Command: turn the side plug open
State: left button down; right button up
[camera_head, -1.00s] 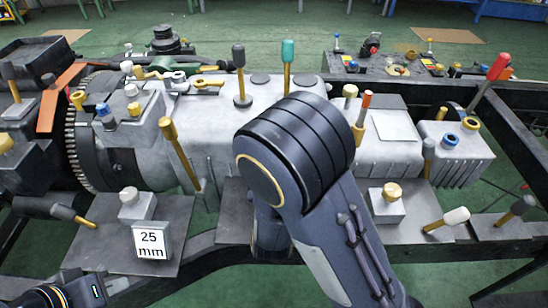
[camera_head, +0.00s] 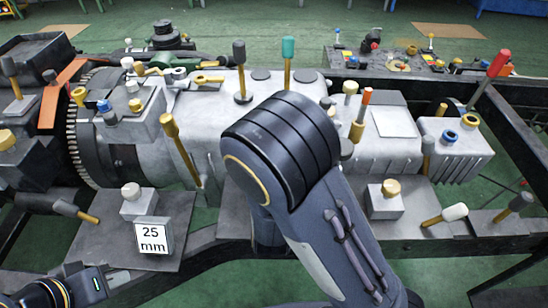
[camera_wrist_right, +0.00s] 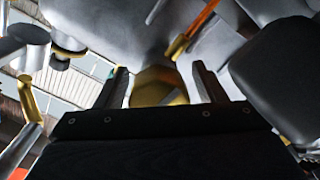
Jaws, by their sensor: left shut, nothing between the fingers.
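A brass plug with a faceted head (camera_wrist_right: 157,84) shows in the right wrist view, on the grey housing. I take it to be the side plug; in the head view I cannot make it out behind my right arm. My right gripper (camera_wrist_right: 160,82) has its two dark fingers apart, one on each side of the plug, with a visible gap on both sides. Whether the fingertips reach past its head is unclear. In the head view my right gripper is hidden behind my arm. My left gripper (camera_head: 124,277) is shut and empty at the lower left, in front of the chassis.
The grey gearbox housing (camera_head: 215,120) carries levers with coloured knobs. A block marked 25 mm (camera_head: 152,237) stands on a front plate. A white-tipped lever (camera_head: 446,215) and a gold-capped block (camera_head: 384,202) are at the right. Green floor shows in front.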

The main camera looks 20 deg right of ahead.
jog(key=v, duration=0.8)
jog(key=shift+w, duration=0.1)
dwell(0.6)
